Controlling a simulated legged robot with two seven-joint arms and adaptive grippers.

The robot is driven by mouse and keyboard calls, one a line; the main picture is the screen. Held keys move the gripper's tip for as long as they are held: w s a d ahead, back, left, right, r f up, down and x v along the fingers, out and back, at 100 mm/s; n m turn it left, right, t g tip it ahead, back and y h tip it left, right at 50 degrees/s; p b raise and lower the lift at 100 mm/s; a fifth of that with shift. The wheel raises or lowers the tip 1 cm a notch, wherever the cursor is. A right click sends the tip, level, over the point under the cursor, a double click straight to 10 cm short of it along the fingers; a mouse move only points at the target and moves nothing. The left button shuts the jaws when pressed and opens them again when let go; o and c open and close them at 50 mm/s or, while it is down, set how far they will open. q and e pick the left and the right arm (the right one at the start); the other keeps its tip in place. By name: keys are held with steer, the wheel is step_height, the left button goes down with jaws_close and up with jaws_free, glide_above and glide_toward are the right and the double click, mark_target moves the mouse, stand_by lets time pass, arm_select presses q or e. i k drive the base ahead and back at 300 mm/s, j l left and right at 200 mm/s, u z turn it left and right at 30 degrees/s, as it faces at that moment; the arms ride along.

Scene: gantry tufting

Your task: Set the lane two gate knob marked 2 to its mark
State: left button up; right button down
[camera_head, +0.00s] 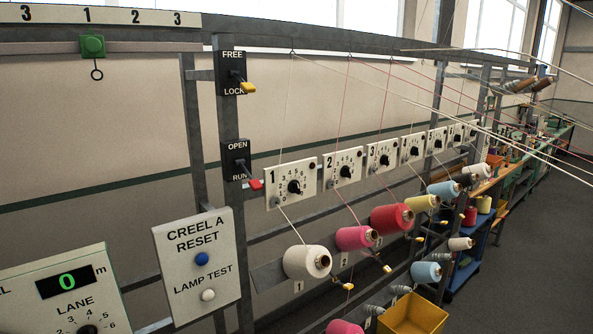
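The lane two gate plate (330,178) is white, marked 2, and mounted on the creel rail between plates 1 and 3. Its black knob (345,171) sits in a ring of small numerals. The knob's exact pointer setting and its mark are too small to read. A thin reddish thread runs down past this plate to the pink cone (354,238) below. Neither of my grippers is in view.
Plate 1 (281,190) and plate 3 (382,156) flank it closely. Cones, including a white one (306,262), jut out below. Taut threads cross in front. FREE/LOCK (232,73) and OPEN/RUN (237,160) levers stand left. A yellow bin (413,316) is below; grey floor is clear at right.

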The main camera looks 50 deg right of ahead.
mark_target(346, 169)
steer(key=l+z, duration=0.2)
steer(key=z, duration=1.8)
steer(key=k+l, duration=0.05)
steer(key=l, duration=0.05)
